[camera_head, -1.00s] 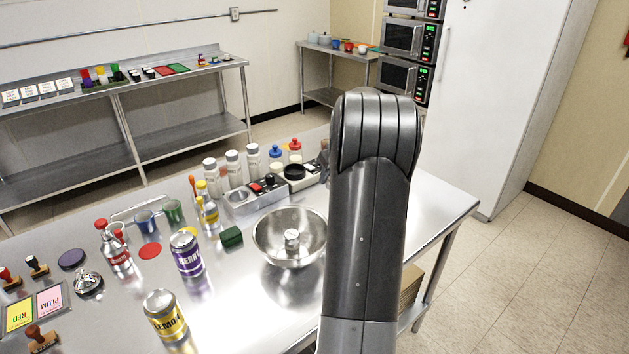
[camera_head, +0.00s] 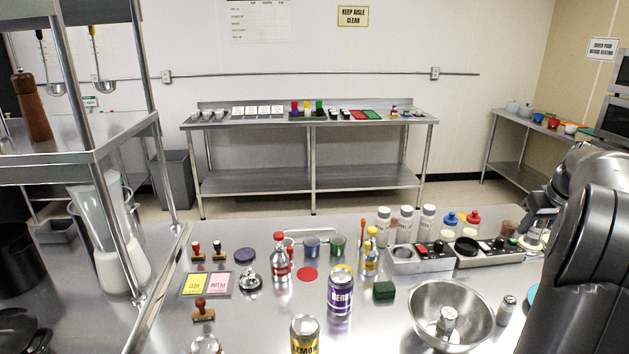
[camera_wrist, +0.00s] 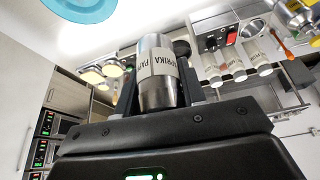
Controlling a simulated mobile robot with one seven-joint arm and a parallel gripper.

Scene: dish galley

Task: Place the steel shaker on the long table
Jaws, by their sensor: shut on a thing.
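A steel shaker (camera_wrist: 158,92) with a paprika label is between the fingers of my gripper (camera_wrist: 157,84) in the wrist view. My gripper is shut on its body. In the head view my arm fills the right edge and the held shaker cannot be made out. A long steel table (camera_head: 260,182) with a lower shelf stands against the far wall. A nearer steel table (camera_head: 250,312) fills the foreground and bears many things.
A steel bowl (camera_head: 420,300) with a small shaker inside stands at the near right. Another small shaker (camera_head: 507,309) is beside it. Cans, squeeze bottles, stamps and white-capped jars (camera_head: 405,224) crowd the nearer table. A shelf rack (camera_head: 85,150) rises at left. Small items line the far table's top.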

